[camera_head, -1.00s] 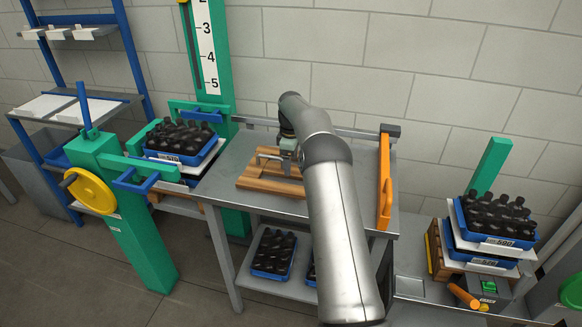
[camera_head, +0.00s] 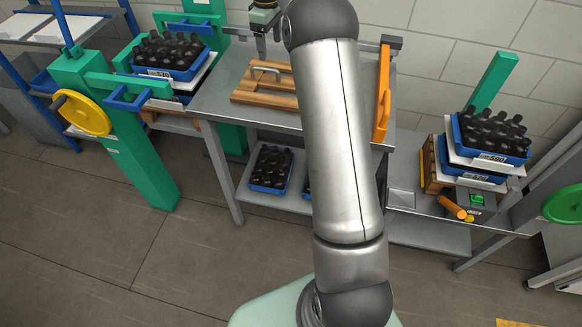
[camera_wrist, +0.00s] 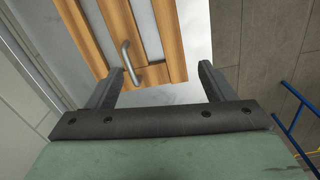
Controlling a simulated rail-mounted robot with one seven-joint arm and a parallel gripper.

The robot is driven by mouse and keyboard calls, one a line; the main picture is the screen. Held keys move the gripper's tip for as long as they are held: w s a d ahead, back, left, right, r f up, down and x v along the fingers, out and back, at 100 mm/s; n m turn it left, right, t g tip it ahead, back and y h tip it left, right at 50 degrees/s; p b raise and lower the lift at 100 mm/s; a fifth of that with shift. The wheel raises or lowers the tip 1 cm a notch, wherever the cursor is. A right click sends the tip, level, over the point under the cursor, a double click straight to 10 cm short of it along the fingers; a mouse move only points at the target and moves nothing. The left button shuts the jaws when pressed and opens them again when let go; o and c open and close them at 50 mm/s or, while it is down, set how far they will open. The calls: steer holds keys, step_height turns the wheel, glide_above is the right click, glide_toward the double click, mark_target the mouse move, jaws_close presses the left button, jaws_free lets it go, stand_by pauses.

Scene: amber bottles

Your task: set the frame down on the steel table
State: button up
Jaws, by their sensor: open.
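The wooden frame (camera_head: 262,99) lies flat on the steel table (camera_head: 213,96), with a metal bar handle (camera_head: 266,70) standing on it. My gripper (camera_head: 262,52) is open and empty, above and behind the handle in the head view. In the wrist view my gripper (camera_wrist: 158,78) shows both fingers spread wide. The frame (camera_wrist: 172,40) and its handle (camera_wrist: 129,62) appear beyond the fingers, clear of them. My arm covers part of the table's right side in the head view.
A blue crate of amber bottles (camera_head: 171,62) stands left of the table. An orange bar (camera_head: 383,92) stands at the table's right edge. More crates (camera_head: 491,138) are stacked at the right. Another crate (camera_head: 271,168) sits on the lower shelf.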

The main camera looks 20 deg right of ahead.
steer(key=s+a+r+m, duration=0.2)
steer(key=s+a, duration=0.3)
steer(key=s, duration=0.5)
steer(key=s+a+r+m, duration=0.15)
steer(key=s+a, duration=0.25)
steer(key=s, duration=0.7)
steer(key=s+a+f+m, duration=0.1)
steer(key=s+f, duration=0.3)
steer(key=s, duration=0.6)
steer(key=s+a+f+m, duration=0.2)
steer(key=s+f+m, duration=0.2)
steer(key=s, duration=0.6)
steer(key=shift+s+a+f+t, duration=0.15)
steer(key=shift+a+f+t, duration=0.1)
steer(key=shift+t, duration=0.05)
